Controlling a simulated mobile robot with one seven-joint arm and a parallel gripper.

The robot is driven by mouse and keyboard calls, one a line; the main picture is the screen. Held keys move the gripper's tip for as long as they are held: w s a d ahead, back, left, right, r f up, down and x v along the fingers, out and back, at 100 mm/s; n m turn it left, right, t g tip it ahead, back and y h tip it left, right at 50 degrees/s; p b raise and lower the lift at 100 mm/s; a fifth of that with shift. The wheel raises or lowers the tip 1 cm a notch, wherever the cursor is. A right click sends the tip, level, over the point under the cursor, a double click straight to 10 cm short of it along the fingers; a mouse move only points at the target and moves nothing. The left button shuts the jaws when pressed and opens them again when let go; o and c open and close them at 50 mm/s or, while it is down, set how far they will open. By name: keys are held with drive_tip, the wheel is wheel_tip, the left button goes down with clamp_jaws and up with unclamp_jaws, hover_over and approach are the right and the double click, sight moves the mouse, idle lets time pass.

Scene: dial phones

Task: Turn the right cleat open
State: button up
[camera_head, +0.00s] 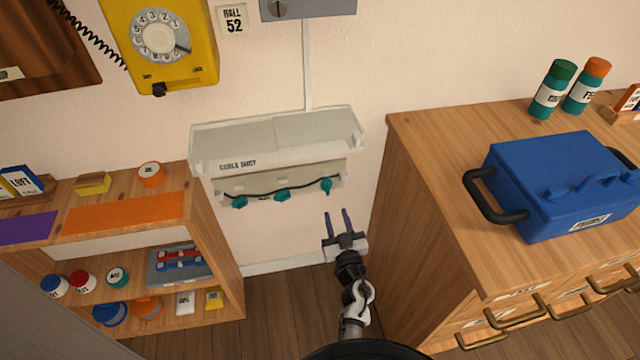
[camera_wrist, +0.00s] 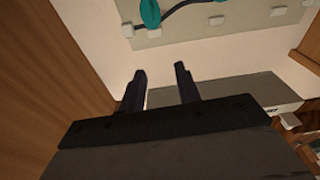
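The right cleat (camera_head: 326,186) is a small teal piece at the right end of the pale panel (camera_head: 262,187) under the cable duct. It looks roughly upright, with the dark cable reaching it. A teal cleat (camera_wrist: 150,12), seemingly the same one, shows at the top edge of the wrist view, partly cut off. The left cleat (camera_head: 239,202) and middle cleat (camera_head: 282,196) sit along the same cable. My gripper (camera_head: 337,218) is below the right cleat and apart from it, fingers pointing up. Its two fingers are spread and empty in the wrist view (camera_wrist: 160,76).
The cable duct trough (camera_head: 204,157) juts from the wall above the cleats. A wooden drawer cabinet (camera_head: 430,150) with a blue toolbox (camera_head: 560,175) stands close on the right of my arm. A wooden shelf (camera_head: 220,250) stands on the left. Wall and floor between them are clear.

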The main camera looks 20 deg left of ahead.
sight(328, 193)
wheel_tip(328, 193, down, 5)
drive_tip(key=d+g, duration=0.1)
drive_tip(key=d, duration=0.1)
drive_tip(key=shift+h, duration=0.3)
drive_tip(key=b+x, duration=0.1)
drive_tip(key=x, duration=0.7)
drive_tip(key=b+x, duration=0.1)
drive_tip(key=x, duration=0.4)
drive_tip(key=shift+s+a+b, duration=0.2)
drive_tip(key=shift+a+b, duration=0.15)
drive_tip(key=shift+a, duration=0.05)
drive_tip(key=shift+c, duration=0.4)
clamp_jaws()
